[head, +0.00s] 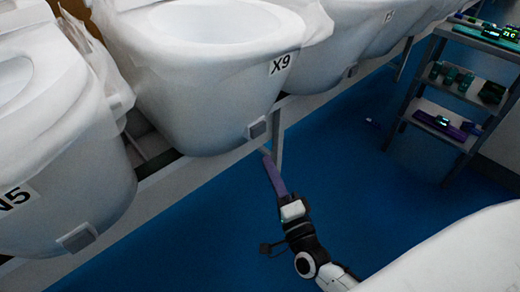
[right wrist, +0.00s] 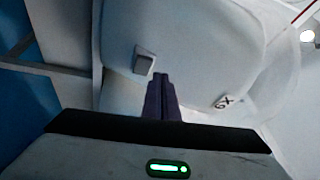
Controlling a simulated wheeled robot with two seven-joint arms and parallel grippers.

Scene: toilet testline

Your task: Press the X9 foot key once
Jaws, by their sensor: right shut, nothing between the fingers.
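The X9 toilet (head: 215,85) is a white bowl with an "X9" label (head: 279,64) on its side. Its foot key, a small grey square pad (head: 256,129), sits low on the front of the bowl. My right gripper (head: 267,156) is shut and empty, its purple fingers pointing up just below the key. In the right wrist view, the foot key (right wrist: 144,60) is just above and left of the shut fingertips (right wrist: 161,77). I cannot tell whether they touch it. My left gripper is not in view.
The N5 toilet (head: 60,150) with its own grey key (head: 77,238) stands at the left. More toilets line the back right. A metal support frame (head: 278,135) runs under the row. A shelf rack (head: 450,110) with devices stands at the right. The blue floor (head: 190,230) is mostly clear.

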